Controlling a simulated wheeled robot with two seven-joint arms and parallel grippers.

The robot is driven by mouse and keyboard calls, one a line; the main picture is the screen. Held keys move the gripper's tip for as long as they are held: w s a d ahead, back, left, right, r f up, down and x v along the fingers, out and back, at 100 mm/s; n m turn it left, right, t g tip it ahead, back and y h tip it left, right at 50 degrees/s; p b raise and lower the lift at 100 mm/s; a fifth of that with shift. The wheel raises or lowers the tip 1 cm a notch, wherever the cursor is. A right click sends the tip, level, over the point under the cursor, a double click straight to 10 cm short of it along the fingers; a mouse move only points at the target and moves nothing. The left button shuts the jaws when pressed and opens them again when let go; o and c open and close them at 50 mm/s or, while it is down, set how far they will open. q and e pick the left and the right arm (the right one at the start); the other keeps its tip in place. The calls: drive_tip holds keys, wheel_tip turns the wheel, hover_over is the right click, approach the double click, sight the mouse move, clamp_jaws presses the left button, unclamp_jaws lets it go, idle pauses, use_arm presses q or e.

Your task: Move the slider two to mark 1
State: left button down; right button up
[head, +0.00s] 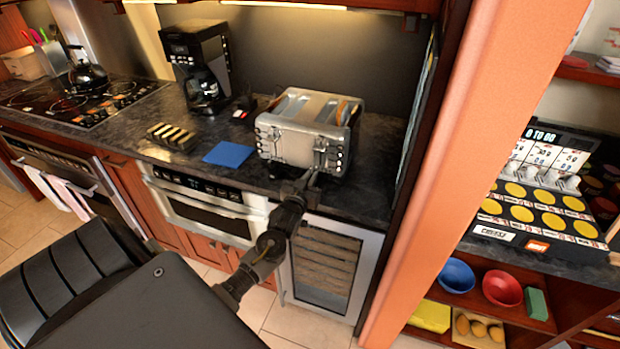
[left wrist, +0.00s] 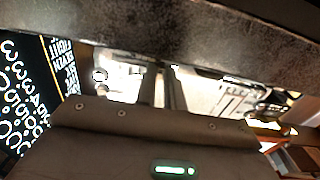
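A silver toaster (head: 290,140) stands on the dark counter in the head view, its front facing me. A dark upright lever, perhaps a slider, shows at the left of its front (head: 276,140), and another at the right (head: 321,145). I cannot tell which is slider two, and no mark is readable. My left gripper (head: 312,178) is just in front of the toaster's lower right front, close to the right lever; contact cannot be told. In the left wrist view, its two dark fingers (left wrist: 170,90) point at a bright, blurred surface. My right gripper is not in view.
A blue mat (head: 228,154) and a slotted metal piece (head: 171,136) lie left of the toaster. A coffee maker (head: 197,65) stands behind them. A salmon-coloured post (head: 470,160) rises at the right. Shelves with bowls are beyond it.

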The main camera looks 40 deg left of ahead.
use_arm(q)
drive_tip(key=shift+s+a, duration=0.25)
drive_tip(key=shift+a, duration=0.55)
drive_tip(key=c, duration=1.5)
unclamp_jaws()
drive_tip(key=shift+a, duration=0.15)
drive_tip(key=shift+s, duration=0.15)
drive_tip(key=shift+s+d+f, duration=0.15)
drive_tip(key=shift+s+d, duration=0.15)
drive_tip(key=shift+b+v, duration=1.15)
drive_tip(key=shift+v, duration=3.85)
